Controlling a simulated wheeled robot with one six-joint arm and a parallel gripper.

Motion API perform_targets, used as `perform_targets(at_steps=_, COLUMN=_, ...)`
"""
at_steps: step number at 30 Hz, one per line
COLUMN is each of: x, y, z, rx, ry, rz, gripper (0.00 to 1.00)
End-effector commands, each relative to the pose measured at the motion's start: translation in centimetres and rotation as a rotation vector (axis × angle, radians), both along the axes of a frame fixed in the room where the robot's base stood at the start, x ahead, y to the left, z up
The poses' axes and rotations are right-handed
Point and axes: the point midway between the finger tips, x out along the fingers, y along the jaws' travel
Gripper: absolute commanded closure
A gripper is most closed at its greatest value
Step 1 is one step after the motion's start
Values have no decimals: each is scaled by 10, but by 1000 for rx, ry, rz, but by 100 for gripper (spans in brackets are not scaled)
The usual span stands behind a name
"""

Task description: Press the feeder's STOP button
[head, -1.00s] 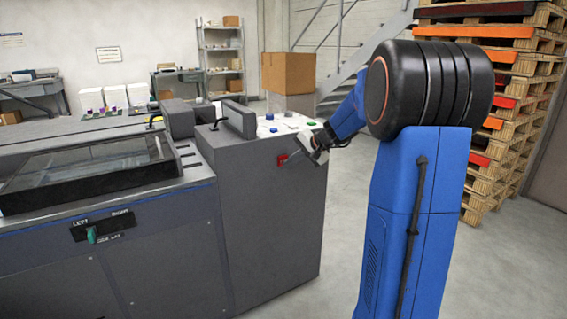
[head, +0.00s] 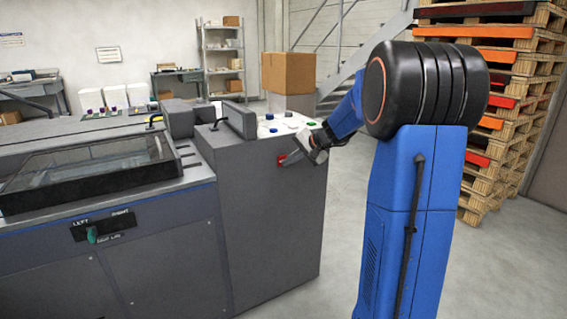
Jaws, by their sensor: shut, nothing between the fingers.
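The feeder is the grey machine block (head: 262,220) in the middle, with a white control panel (head: 294,124) on top. The panel carries several small round buttons, among them a blue one (head: 269,117) and a green one (head: 311,124). A small red part (head: 282,158) sits on the upper part of the block's face, below the panel; its lettering is too small to read. My gripper (head: 289,162) is shut and empty, its tips right in front of the red part and partly covering it. I cannot tell whether they touch.
A cardboard box (head: 288,73) stands behind the panel. Stacked wooden pallets (head: 505,120) rise at right. The floor between is clear.

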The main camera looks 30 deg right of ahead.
Motion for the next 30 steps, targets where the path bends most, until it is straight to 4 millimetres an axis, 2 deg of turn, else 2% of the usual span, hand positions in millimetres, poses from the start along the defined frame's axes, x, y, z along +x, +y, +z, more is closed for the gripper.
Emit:
perform_targets(at_steps=10, x=-1, y=0, z=0, rx=0, ry=0, rz=0, gripper=100)
perform_targets(at_steps=21, x=-16, y=-1, z=0, rx=1, ry=0, rz=-1, gripper=100)
perform_targets(at_steps=30, x=-17, y=-1, z=0, rx=0, ry=0, rz=0, gripper=100)
